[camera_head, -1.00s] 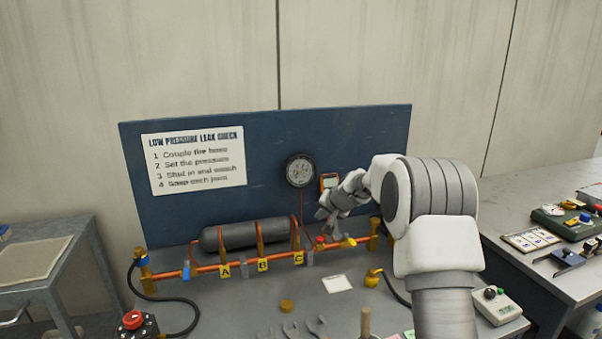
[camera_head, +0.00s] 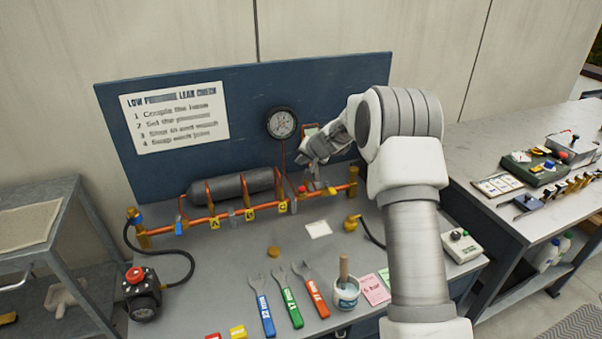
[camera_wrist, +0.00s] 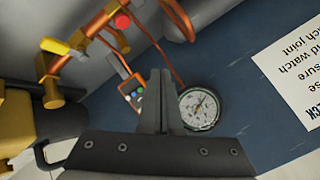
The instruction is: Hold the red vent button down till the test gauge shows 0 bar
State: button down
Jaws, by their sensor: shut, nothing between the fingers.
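The red vent button (camera_head: 302,189) sits on the copper pipe line near its right end. It also shows in the wrist view (camera_wrist: 122,20) at the top. The round test gauge (camera_head: 281,123) is on the blue board above the pipe; its dial also shows in the wrist view (camera_wrist: 199,108), but I cannot read the needle's value. My gripper (camera_head: 301,158) is shut and empty, in front of the board, above the button and apart from it. In the wrist view its closed fingertips (camera_wrist: 161,73) point between the gauge and an orange handheld meter (camera_wrist: 132,88).
A grey cylinder (camera_head: 232,185) lies behind the pipe. A yellow-handled valve (camera_wrist: 60,47) is beside the button. Several wrenches (camera_head: 287,300), a brush pot (camera_head: 345,291) and a red-topped black unit (camera_head: 142,290) occupy the front bench. The bench middle is mostly clear.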

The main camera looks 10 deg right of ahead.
jog(key=r+p, duration=0.1)
jog(key=p, duration=0.2)
jog(key=shift+s+d+r, duration=0.1)
jog(key=shift+r, duration=0.2)
jog(key=shift+p, duration=0.6)
jog(key=shift+f, duration=0.2)
jog(key=b, duration=0.5)
send_over(302, 190)
notch_tip(302, 190, down, 7)
jog(key=shift+s+d+r, duration=0.1)
jog(key=shift+r, duration=0.05)
jog(key=f+b, duration=0.2)
jog(key=shift+b, duration=0.3)
dwell(1.0)
jog(key=shift+f+b, duration=0.4)
jog(key=shift+b, duration=0.25)
jog(key=shift+f+b, duration=0.65)
jog(key=shift+b, duration=0.05)
dwell(2.7)
